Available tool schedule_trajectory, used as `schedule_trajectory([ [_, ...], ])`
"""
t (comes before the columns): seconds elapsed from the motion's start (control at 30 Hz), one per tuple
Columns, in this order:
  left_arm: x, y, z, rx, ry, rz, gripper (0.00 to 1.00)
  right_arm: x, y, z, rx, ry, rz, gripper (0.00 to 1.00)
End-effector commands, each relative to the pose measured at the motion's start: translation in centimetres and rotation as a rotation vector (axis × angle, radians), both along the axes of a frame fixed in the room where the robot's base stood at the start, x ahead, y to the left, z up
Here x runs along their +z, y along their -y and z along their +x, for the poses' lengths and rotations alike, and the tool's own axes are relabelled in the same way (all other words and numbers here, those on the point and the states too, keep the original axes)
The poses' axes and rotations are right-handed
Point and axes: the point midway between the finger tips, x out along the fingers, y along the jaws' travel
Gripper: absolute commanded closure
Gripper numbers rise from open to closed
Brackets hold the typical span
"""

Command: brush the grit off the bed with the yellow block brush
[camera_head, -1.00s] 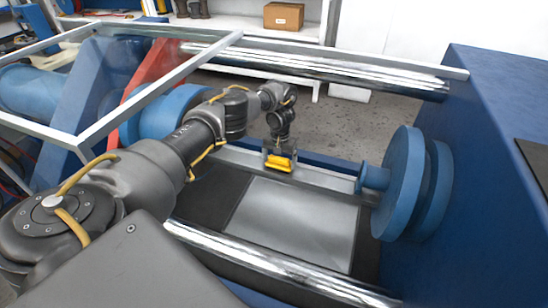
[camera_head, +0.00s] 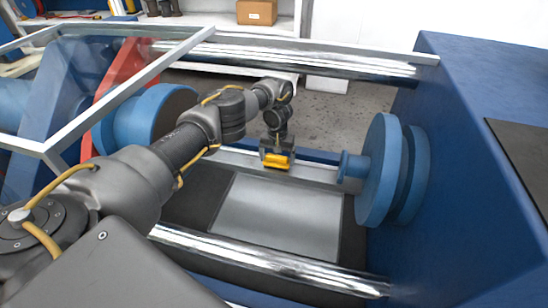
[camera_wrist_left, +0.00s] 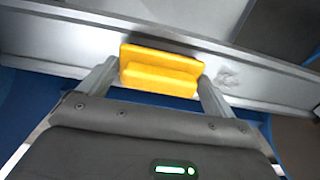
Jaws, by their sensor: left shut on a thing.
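My left gripper (camera_head: 277,157) is shut on the yellow block brush (camera_head: 278,161) and holds it at the far edge of the bed. In the left wrist view the brush (camera_wrist_left: 160,70) sits between the two fingers, in front of a pale metal ledge. I cannot tell whether the brush touches the ledge. A small grey speckled patch, looking like grit (camera_wrist_left: 228,78), lies on the ledge just right of the brush. The bed's flat grey metal plate (camera_head: 275,218) lies nearer to me. My right gripper is not in view.
A polished bar (camera_head: 265,262) runs along the near side and another (camera_head: 290,60) along the far side. A blue round flange (camera_head: 383,170) stands to the right of the bed. A framed clear panel (camera_head: 130,90) is at the left.

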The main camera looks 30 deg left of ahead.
Motion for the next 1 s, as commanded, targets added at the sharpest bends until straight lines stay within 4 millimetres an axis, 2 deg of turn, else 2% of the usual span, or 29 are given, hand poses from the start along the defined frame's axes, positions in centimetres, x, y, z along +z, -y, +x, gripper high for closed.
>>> schedule_trajectory([
  [0.33, 0.1, -0.4, -0.1, 0.001, -0.001, 0.0, 0.28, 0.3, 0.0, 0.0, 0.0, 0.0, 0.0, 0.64],
  [1.0, 0.1, -5.2, -1.6, 0.002, 0.0, -0.001, 0.28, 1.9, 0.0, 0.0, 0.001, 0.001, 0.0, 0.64],
])
